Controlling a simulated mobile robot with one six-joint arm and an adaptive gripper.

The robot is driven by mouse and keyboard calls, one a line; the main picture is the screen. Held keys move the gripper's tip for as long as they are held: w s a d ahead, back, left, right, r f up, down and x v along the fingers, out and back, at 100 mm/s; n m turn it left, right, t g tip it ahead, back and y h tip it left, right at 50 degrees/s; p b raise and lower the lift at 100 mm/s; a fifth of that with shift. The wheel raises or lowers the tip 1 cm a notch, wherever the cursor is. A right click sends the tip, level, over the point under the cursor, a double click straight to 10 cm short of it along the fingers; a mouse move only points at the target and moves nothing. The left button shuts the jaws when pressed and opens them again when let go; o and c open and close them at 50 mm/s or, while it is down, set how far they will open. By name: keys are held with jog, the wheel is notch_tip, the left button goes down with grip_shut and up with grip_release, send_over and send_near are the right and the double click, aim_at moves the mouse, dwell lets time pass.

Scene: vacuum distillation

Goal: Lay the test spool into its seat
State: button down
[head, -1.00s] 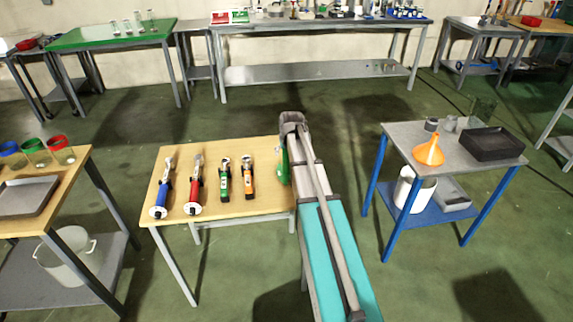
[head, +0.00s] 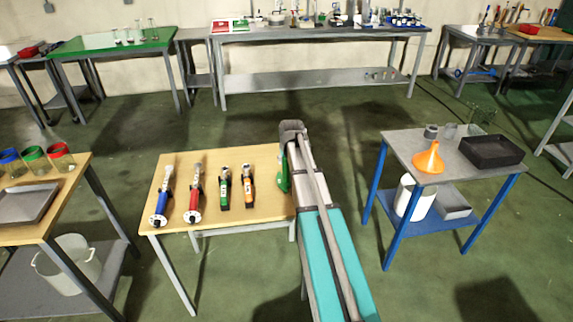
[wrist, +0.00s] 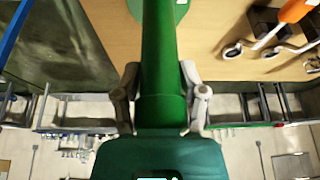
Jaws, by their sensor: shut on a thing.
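My gripper (wrist: 163,98) is shut on a green spool-like piece (wrist: 160,50), with one grey finger on each side of its shaft. In the wrist view the shaft runs up the middle, with a green disc (wrist: 182,12) at its far end over the wooden tabletop. A broader dark green block with a small lit cyan display sits at the bottom. In the head view the green piece (head: 283,172) hangs below the end of my arm, at the right edge of the wooden table (head: 225,211). I cannot make out the seat, nor whether the piece touches the table.
Blue (head: 162,195), red (head: 195,193), green (head: 224,187) and orange (head: 248,186) tools lie on the wooden table, left of my arm. A blue-legged cart (head: 402,140) at right carries an orange funnel (head: 428,158) and black tray (head: 490,151). Floor lies between table and cart.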

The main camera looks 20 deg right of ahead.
jog(key=shift+r, duration=0.2)
notch_tip(320, 180, up, 3)
jog(key=p, duration=0.3)
jog(key=shift+s+r+p, duration=0.1)
jog(key=shift+r+p, duration=0.1)
jog(key=shift+p, duration=0.1)
jog(key=s+a+r+p, duration=0.3)
jog(key=s+r+p, duration=0.6)
jog(key=s, duration=0.4)
jog(key=shift+s+a, duration=0.15)
jog(key=shift+s, duration=0.05)
jog(key=shift+r, duration=0.1)
jog(key=shift+a, duration=0.1)
